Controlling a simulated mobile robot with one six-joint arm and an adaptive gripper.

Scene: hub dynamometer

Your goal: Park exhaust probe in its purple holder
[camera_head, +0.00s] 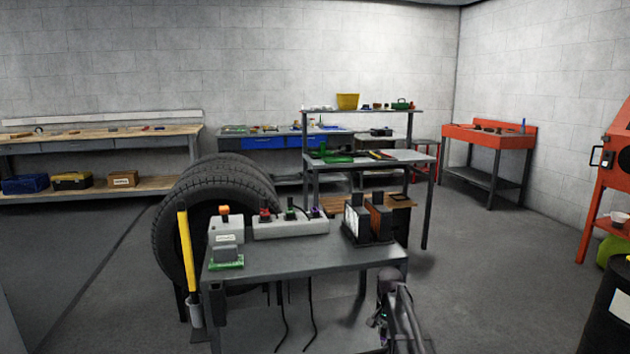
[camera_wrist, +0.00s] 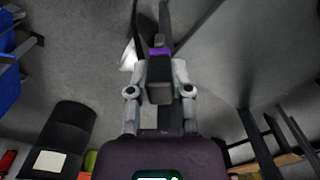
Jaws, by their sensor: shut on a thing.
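In the wrist view my gripper (camera_wrist: 160,72) is shut on a dark probe-like piece with a purple band (camera_wrist: 159,51). Its dark block end (camera_wrist: 160,94) lies between the fingers, and thin dark parts reach away above it. In the head view a pale block (camera_head: 290,229) stands on the grey bench with red, green and purple fittings on top. The purple fitting (camera_head: 315,212) is at the block's right end; I cannot tell whether it is the holder. My dark arm shows at the bench's front right, but the held piece is not clear there.
The grey bench (camera_head: 300,259) also carries a pale box with an orange top (camera_head: 225,225), a green board (camera_head: 227,260) and dark upright plates (camera_head: 369,218). Stacked tyres (camera_head: 172,228) stand behind it. Cables hang below. A dark drum (camera_head: 610,310) is at right.

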